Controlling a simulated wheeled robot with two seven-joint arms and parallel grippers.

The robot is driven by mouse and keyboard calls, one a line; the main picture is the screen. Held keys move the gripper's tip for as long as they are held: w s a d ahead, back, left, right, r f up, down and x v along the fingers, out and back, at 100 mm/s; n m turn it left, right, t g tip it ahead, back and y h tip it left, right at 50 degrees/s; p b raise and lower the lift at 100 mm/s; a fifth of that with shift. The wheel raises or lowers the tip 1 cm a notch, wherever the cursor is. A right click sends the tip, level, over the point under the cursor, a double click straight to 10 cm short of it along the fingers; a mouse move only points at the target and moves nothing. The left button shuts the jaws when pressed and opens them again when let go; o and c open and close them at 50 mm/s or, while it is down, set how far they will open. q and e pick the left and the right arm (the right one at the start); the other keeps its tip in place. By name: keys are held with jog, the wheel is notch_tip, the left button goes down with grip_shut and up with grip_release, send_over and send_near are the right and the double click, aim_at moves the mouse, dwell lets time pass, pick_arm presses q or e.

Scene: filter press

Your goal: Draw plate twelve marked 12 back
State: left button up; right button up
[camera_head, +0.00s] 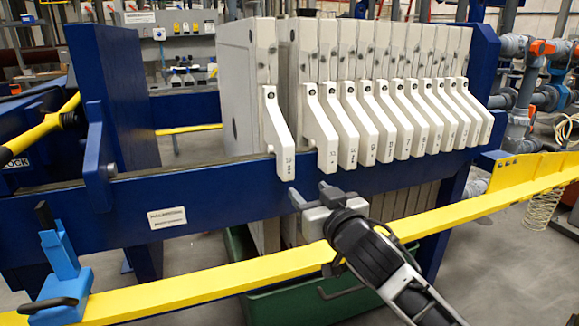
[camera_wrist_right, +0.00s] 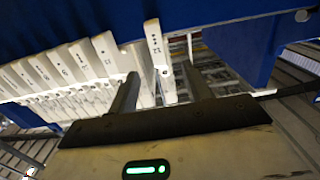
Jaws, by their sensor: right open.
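Plate twelve (camera_head: 238,90) is a pale, thick plate at the left end of the plate row. Its handle (camera_head: 277,135), marked 12, stands a little left of the handle marked 11 (camera_head: 322,130), with a narrow gap between. My right gripper (camera_head: 312,194) is open and empty, below these two handles and in front of the blue side rail. In the right wrist view my right gripper (camera_wrist_right: 161,92) has its fingers apart, and the handle of plate twelve (camera_wrist_right: 157,50) shows beyond, between them. No contact is visible. My left gripper is not in view.
The other plates (camera_head: 400,120) stand close together to the right. A wide free space lies left of plate twelve, up to the blue press head (camera_head: 110,70). A yellow bar (camera_head: 200,285) crosses in front, below the blue rail (camera_head: 200,195). A green tray (camera_head: 290,305) is underneath.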

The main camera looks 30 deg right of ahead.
aim_at(289, 158)
jog(key=x, duration=0.5)
jog(key=r+p+x, duration=0.1)
jog(key=x, duration=0.4)
jog(key=r+x, duration=0.1)
jog(key=x, duration=0.5)
jog(key=shift+d, duration=0.4)
jog(key=shift+s, duration=0.1)
grip_shut()
